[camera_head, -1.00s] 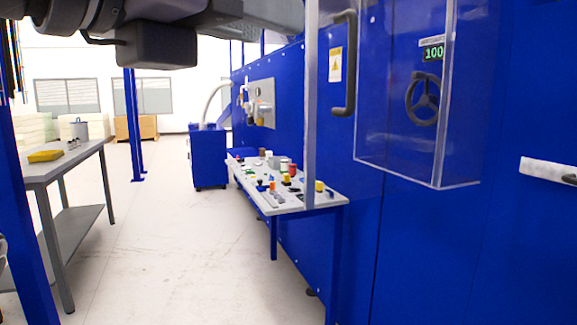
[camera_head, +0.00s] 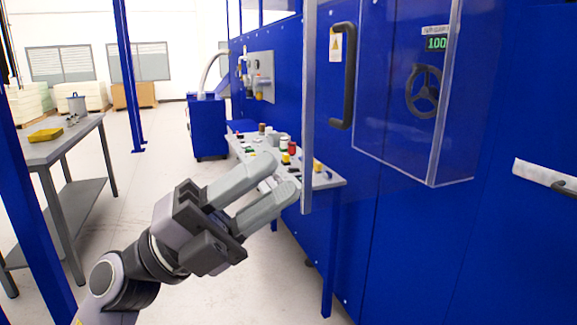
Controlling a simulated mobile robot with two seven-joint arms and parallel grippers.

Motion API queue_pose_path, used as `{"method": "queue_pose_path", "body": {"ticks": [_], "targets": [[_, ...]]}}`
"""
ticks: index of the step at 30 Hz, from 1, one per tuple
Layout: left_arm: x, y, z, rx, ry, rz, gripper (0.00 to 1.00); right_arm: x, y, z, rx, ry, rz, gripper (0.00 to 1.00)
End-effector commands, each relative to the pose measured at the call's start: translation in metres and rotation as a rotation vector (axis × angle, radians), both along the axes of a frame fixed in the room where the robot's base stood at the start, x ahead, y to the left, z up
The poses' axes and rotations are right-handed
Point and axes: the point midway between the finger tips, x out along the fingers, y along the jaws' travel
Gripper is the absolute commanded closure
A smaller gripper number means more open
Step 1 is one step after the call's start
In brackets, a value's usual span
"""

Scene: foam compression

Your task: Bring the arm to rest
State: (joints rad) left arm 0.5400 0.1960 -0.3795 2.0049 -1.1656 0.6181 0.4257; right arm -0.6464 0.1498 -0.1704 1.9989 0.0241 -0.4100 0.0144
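My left gripper (camera_head: 283,183) is in the lower middle of the head view, its arm coming in from the lower left. Its two grey fingers point up and to the right, with a gap between them, and nothing shows between them. It is in front of the control panel (camera_head: 325,180) and hides part of it. I cannot tell whether it touches anything, but it appears to be in free air. My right gripper is not in view.
A blue machine wall (camera_head: 385,215) with a black handle (camera_head: 342,75) and a clear guard (camera_head: 400,150) over a handwheel (camera_head: 423,91) fills the right. A grey table (camera_head: 62,152) with a yellow object (camera_head: 45,135) stands left. Floor between is clear.

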Motion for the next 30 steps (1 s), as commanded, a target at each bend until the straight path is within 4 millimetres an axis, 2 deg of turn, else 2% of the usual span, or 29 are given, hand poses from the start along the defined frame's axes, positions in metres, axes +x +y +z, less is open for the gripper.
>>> {"method": "queue_pose_path", "body": {"ticks": [1, 5, 8, 12, 14, 15, 17, 18, 20, 21, 24, 27, 30], "targets": [[0.010, 0.010, -0.007, -0.067, 0.097, 0.014, 0.65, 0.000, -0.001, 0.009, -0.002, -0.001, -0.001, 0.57], [0.035, 0.040, -0.039, -0.236, 0.340, 0.073, 0.65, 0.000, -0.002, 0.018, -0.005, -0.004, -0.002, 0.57], [0.051, 0.064, -0.075, -0.351, 0.537, 0.140, 0.65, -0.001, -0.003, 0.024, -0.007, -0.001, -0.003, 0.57], [0.063, 0.097, -0.140, -0.487, 0.826, 0.255, 0.65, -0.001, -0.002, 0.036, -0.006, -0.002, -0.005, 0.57], [0.061, 0.110, -0.172, -0.534, 0.955, 0.311, 0.65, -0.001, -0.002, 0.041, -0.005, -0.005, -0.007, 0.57], [0.058, 0.118, -0.195, -0.562, 1.041, 0.351, 0.65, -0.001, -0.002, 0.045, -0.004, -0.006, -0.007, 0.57], [0.050, 0.131, -0.231, -0.599, 1.173, 0.411, 0.65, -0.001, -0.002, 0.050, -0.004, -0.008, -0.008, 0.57], [0.041, 0.138, -0.255, -0.621, 1.263, 0.451, 0.65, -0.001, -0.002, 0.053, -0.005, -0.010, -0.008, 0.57], [0.024, 0.148, -0.291, -0.648, 1.399, 0.514, 0.65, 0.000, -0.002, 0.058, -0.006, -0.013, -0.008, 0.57], [0.010, 0.154, -0.314, -0.662, 1.487, 0.556, 0.65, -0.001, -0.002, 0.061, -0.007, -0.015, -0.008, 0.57], [-0.030, 0.165, -0.365, -0.685, 1.695, 0.648, 0.65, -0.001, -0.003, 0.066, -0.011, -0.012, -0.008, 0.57], [-0.069, 0.172, -0.402, -0.695, 1.860, 0.716, 0.65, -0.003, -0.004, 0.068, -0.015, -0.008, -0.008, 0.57], [-0.097, 0.175, -0.423, -0.697, 1.968, 0.759, 0.65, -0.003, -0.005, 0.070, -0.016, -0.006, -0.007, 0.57]]}}
